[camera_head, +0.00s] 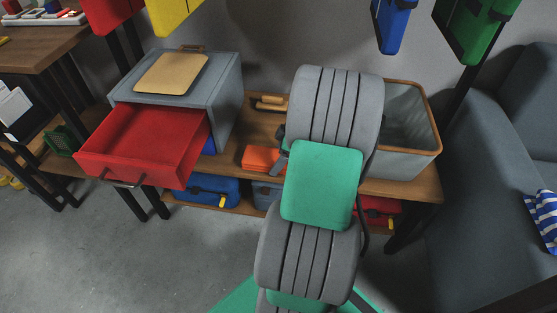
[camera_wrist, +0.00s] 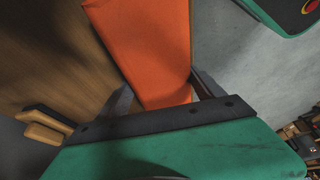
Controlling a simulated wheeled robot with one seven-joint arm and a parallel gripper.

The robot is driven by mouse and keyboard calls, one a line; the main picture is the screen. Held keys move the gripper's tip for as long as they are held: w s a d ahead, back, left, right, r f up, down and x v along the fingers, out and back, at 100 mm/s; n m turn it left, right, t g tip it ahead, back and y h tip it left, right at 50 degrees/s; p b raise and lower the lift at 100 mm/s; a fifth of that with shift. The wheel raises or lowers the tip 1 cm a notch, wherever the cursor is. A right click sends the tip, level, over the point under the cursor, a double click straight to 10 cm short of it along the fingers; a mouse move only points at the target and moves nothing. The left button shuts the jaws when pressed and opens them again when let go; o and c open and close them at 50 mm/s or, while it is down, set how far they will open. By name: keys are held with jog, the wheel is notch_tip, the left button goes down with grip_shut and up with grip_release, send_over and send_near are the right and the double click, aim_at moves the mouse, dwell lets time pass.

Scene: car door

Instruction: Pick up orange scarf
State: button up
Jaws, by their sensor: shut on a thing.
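The orange scarf (camera_head: 262,158) is a folded, flat orange bundle on the wooden bench, left of my arm in the head view. In the wrist view the scarf (camera_wrist: 150,45) runs from the top edge down to between my fingers. My gripper (camera_wrist: 160,98) is shut on the scarf's near end, with one dark finger on each side. In the head view my arm hides most of my gripper; a grey finger (camera_head: 280,163) shows at the scarf's right end. I cannot tell whether the scarf is clear of the bench.
The wooden bench (camera_head: 235,140) holds a grey cabinet (camera_head: 225,85) with an open red drawer (camera_head: 145,145) on the left. A grey bin (camera_head: 410,115) with a wooden rim stands right of my arm. A wooden-handled thing (camera_head: 270,102) lies behind the scarf. A blue-grey sofa (camera_head: 470,150) is at right.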

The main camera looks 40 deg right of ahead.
jog(key=c, duration=0.4)
jog(key=shift+r, duration=0.15)
